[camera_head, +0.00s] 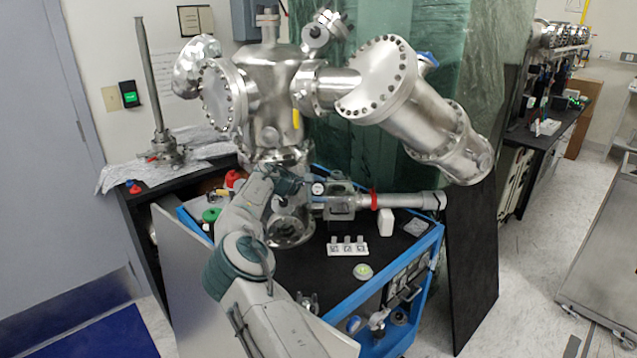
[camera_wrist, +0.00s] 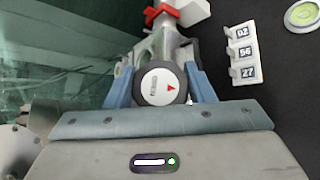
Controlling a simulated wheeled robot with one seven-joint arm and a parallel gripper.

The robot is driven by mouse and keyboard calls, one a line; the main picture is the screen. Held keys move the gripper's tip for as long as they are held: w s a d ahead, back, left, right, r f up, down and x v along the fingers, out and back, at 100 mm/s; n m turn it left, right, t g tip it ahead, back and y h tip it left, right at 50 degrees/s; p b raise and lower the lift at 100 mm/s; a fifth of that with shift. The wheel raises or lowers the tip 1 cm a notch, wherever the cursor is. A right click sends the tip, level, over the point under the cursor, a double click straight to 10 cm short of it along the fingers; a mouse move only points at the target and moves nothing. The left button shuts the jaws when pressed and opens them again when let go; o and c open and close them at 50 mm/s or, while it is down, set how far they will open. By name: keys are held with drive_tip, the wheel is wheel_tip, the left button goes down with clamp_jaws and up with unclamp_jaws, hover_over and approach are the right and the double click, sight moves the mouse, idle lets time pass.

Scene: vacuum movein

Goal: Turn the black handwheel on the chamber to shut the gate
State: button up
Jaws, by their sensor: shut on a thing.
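The black handwheel (camera_wrist: 182,93) shows in the wrist view as a dark round rim with a white face bearing a red triangle. My gripper (camera_wrist: 161,84) has its blue fingers on both sides of the wheel and is shut on it. In the head view my arm reaches to the chamber's lower front, and my gripper (camera_head: 303,187) is at the valve; the wheel is hard to make out there. The steel chamber (camera_head: 275,85) stands above. A metal side tube with a red clamp (camera_head: 374,200) runs right from the valve body (camera_head: 342,205). The gate is not visible.
On the black cart top, a white block with three numbered tags (camera_head: 347,247) and a round green level (camera_head: 363,271) lie near the valve. A white block (camera_head: 387,221) stands by the tube. A large angled steel cylinder (camera_head: 430,125) overhangs the right side. The front right top is fairly clear.

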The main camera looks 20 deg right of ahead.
drive_tip(key=shift+m+p, duration=0.3)
drive_tip(key=shift+m, duration=0.1)
drive_tip(key=o, duration=1)
drive_tip(key=shift+c, duration=0.2)
drive_tip(key=shift+f, duration=0.15)
